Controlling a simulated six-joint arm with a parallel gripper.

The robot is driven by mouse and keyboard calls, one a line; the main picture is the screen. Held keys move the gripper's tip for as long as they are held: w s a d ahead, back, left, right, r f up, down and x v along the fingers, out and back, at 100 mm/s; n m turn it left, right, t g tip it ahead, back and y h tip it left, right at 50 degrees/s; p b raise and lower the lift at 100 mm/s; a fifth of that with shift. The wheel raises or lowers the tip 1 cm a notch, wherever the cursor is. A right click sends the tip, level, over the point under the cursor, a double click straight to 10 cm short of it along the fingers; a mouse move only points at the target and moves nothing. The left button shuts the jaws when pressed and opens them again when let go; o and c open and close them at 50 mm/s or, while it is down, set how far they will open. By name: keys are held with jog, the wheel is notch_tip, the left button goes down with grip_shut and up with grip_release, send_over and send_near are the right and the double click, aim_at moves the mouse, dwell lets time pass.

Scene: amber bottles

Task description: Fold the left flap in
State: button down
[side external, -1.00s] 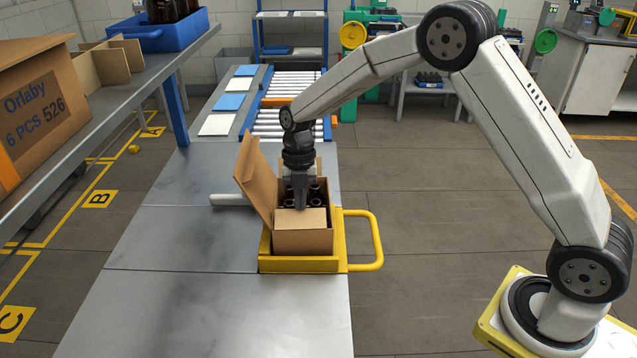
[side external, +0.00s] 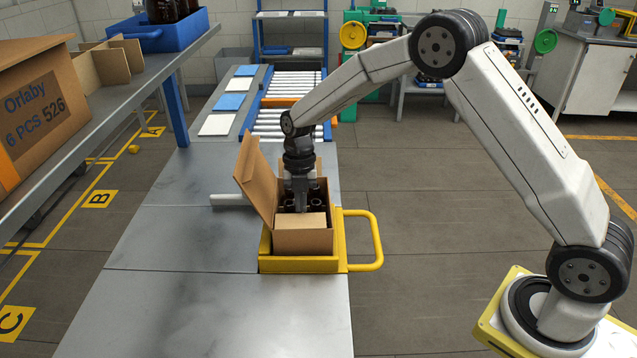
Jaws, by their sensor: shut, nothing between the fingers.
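An open cardboard box (side external: 303,241) stands in a yellow tray (side external: 300,265) on the metal bench. The left flap (side external: 256,180) stands up from the box's left edge, tilted outward to the left. A lighter front flap (side external: 300,221) lies at the near side of the box. Dark bottle tops (side external: 317,205) show inside. My gripper (side external: 301,208) points down over the box opening, right of the left flap. It is shut and empty. Its fingertips are at about bottle-top height; I cannot tell whether they touch anything.
A yellow handle (side external: 376,240) sticks out right of the tray. A light bar (side external: 230,200) lies left of the box. A roller conveyor (side external: 290,100) is behind. A shelf with a printed carton (side external: 40,110) stands at left. The near bench is clear.

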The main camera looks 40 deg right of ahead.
jog(key=shift+r, duration=0.2)
jog(key=shift+r, duration=0.55)
jog(key=shift+r, duration=0.1)
jog(key=w+d+r, duration=0.2)
jog(key=r, duration=0.3)
jog(key=w+d+r, duration=0.2)
jog(key=w+r, duration=0.1)
jog(key=r, duration=0.3)
jog(key=shift+d, duration=0.4)
